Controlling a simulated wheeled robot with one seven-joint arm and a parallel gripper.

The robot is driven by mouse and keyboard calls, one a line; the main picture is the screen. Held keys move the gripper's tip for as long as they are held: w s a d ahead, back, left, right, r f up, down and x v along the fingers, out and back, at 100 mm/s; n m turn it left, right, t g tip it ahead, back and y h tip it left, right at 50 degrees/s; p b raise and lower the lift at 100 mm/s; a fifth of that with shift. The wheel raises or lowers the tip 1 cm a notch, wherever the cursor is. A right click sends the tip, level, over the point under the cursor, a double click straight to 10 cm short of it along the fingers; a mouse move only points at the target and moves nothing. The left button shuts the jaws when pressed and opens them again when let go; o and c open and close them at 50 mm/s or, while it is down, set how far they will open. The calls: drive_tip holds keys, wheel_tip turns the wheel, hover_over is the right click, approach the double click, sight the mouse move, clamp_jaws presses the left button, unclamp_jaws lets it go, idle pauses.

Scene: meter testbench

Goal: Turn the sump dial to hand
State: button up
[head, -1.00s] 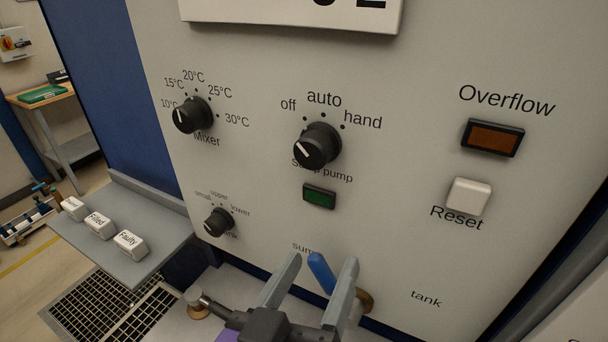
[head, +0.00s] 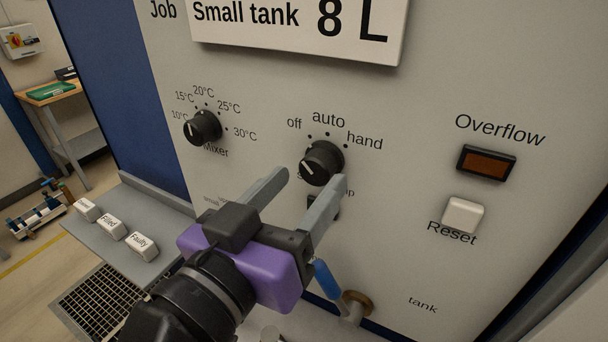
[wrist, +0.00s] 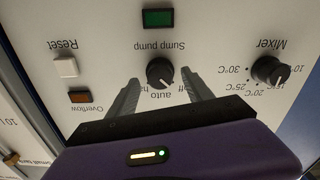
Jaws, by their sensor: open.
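The sump dial (head: 321,163) is a black round knob on the grey panel, under the labels off, auto and hand. Its white mark points up and left, toward off. My gripper (head: 307,184) is open and empty, with its fingertips just below and in front of the dial in the head view. In the wrist view, which is upside down, the dial (wrist: 160,72) shows between the two spread fingers (wrist: 161,84). I cannot tell that either finger touches it.
The Mixer dial (head: 203,128) is to the left. The Overflow lamp (head: 486,162) and Reset button (head: 463,214) are to the right. A green lamp (wrist: 158,18) sits under the dial. A blue-handled valve (head: 327,280) is below my gripper. A shelf (head: 170,258) holds labelled blocks.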

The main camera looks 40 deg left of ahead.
drive_tip(key=shift+w, duration=0.45)
clamp_jaws()
